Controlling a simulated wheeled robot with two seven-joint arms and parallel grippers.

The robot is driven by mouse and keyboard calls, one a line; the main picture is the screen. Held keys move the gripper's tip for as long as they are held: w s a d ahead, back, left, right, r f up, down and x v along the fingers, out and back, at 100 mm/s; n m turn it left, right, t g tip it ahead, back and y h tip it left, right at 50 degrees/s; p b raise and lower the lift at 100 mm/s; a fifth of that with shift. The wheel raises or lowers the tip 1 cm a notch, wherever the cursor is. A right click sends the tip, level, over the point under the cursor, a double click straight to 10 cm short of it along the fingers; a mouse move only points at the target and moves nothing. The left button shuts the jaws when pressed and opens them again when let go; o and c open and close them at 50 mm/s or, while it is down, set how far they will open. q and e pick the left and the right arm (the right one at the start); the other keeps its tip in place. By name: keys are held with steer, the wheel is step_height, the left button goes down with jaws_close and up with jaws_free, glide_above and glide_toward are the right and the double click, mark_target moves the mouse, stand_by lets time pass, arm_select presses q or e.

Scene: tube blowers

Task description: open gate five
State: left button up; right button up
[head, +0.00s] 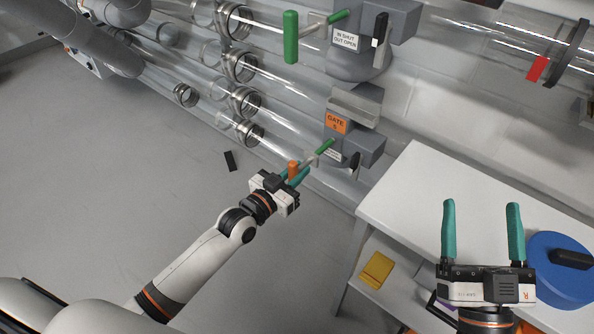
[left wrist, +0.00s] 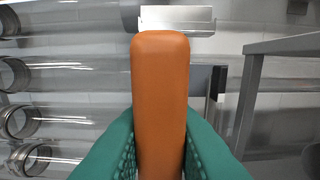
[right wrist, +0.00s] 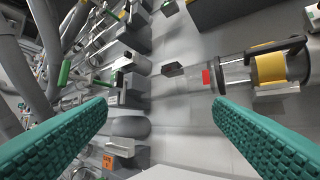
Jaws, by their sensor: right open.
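Gate five is a grey housing (head: 364,150) with an orange GATE 5 label (head: 337,123) on the clear tubes, right of centre in the head view. A rod with a green section (head: 322,148) runs from it down-left to an upright orange handle (head: 293,166). My left gripper (head: 293,176) is at this handle. In the left wrist view the orange handle (left wrist: 160,90) stands between the teal fingers, which press on both sides. My right gripper (head: 482,225) is open and empty above the bench. The gate's label also shows in the right wrist view (right wrist: 108,162).
Another gate above has a green handle (head: 290,37) and an IN SHUT OUT OPEN label (head: 345,40). A white bench (head: 420,190) stands at the right, with a blue round object (head: 558,275) on it. A yellow item (head: 377,270) lies lower down.

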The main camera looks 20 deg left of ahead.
mark_target(457, 260)
arm_select(q)
steer(key=o, duration=0.4)
steer(key=shift+o, duration=0.2)
steer(key=shift+s, duration=0.15)
arm_select(e)
steer(key=f+g+h+p, duration=0.1)
steer(key=f+g, duration=0.1)
steer(key=f, duration=0.1)
steer(key=d+f+g+p, duration=0.1)
steer(key=f+g, duration=0.1)
steer(key=f, duration=0.1)
steer(key=w+f+g+h, duration=0.1)
steer(key=f+g, duration=0.2)
steer(key=shift+w+d+f+h+p, duration=0.1)
steer(key=shift+d+h+p, duration=0.05)
steer(key=shift+h+p, duration=0.2)
arm_select(q)
steer(key=v, duration=1.1)
steer(key=shift+s+a, duration=0.15)
steer(key=shift+s, duration=0.15)
arm_select(e)
steer(key=shift+f, duration=0.4)
